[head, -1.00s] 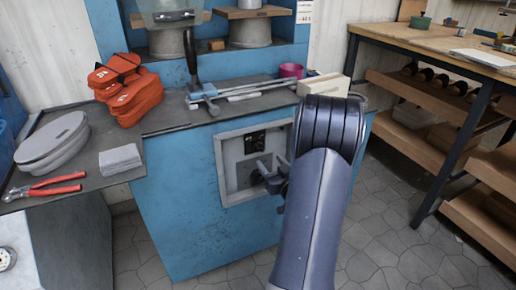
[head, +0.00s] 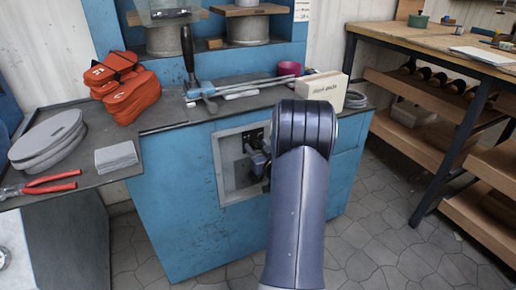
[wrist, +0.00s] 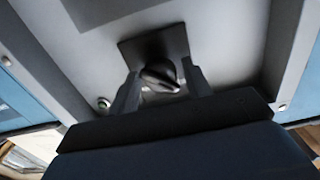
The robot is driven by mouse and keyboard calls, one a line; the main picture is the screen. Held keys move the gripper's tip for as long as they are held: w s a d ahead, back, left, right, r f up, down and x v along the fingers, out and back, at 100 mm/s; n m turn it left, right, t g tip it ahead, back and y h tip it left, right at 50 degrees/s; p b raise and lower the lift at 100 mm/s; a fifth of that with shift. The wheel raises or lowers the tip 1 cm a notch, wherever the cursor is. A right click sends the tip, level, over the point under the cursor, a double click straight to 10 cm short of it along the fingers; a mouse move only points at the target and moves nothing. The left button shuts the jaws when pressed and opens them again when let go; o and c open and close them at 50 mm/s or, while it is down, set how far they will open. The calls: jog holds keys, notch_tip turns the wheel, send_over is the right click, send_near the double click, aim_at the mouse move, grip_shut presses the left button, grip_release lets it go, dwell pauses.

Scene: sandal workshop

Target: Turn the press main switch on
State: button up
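The main switch is a dark rotary knob (wrist: 160,76) on a black plate (wrist: 140,48), set in the grey recessed panel (head: 227,180) on the front of the blue press (head: 180,215). In the wrist view my gripper (wrist: 160,88) is open, with one finger on each side of the knob. Narrow gaps seem to show between the fingers and the knob; contact cannot be told. In the head view my gripper (head: 255,158) is at the panel and mostly hides the switch.
A wooden shelf bench (head: 440,85) stands right.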

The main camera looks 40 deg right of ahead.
jog(key=c, duration=0.7)
jog(key=shift+c, duration=0.2)
jog(key=shift+m, duration=0.3)
jog(key=m+p, duration=0.1)
jog(key=m, duration=0.3)
jog(key=shift+p, duration=0.35)
jog(key=m+p, duration=0.1)
jog(key=m, duration=0.4)
jog(key=shift+r+p, duration=0.1)
jog(key=shift+p, duration=0.2)
jog(key=m+p, duration=0.1)
jog(key=m, duration=0.3)
jog(key=shift+p, duration=0.3)
jog(key=shift+m+p, duration=0.65)
jog(key=shift+m, duration=1.45)
